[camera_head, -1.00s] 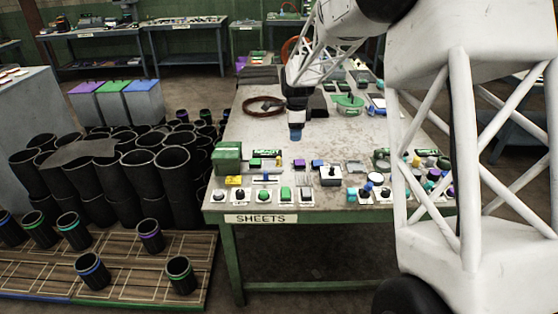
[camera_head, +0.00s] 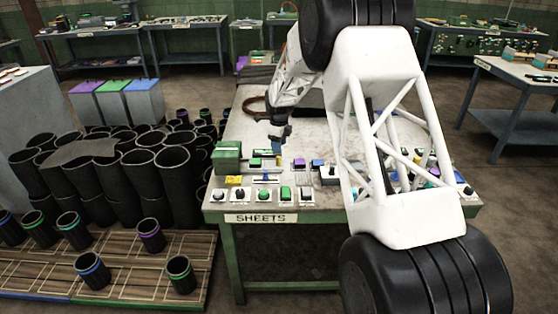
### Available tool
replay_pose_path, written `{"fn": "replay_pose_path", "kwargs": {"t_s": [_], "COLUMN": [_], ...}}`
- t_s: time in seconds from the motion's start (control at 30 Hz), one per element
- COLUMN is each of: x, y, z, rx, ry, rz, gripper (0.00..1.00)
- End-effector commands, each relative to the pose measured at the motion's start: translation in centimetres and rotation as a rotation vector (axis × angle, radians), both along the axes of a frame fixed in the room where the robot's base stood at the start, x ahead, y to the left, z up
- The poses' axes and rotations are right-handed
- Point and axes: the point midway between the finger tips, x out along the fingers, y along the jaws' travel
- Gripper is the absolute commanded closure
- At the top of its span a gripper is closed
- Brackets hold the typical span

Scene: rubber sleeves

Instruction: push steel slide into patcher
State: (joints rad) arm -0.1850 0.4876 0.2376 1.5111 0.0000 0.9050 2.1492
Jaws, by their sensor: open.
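I cannot pick out the steel slide for sure at this size.
Black rubber sleeves (camera_head: 140,171) crowd the floor at the left, with more on a wooden pallet (camera_head: 125,264). My arm hides the table's right part. Bare tabletop (camera_head: 240,125) shows behind the green machine.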

Motion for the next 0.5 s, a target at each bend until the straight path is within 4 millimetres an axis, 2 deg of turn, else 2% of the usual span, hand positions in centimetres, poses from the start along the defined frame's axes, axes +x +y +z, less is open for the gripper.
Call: {"fn": "replay_pose_path", "kwargs": {"t_s": [0.27,0.5], "x": [0.0,-0.1], "y": [0.0,0.0], "z": [-0.3,-2.1], "rx": [0.000,-0.001], "ry": [0.001,0.003], "rz": [0.001,0.001], "gripper": [0.53,0.53]}}
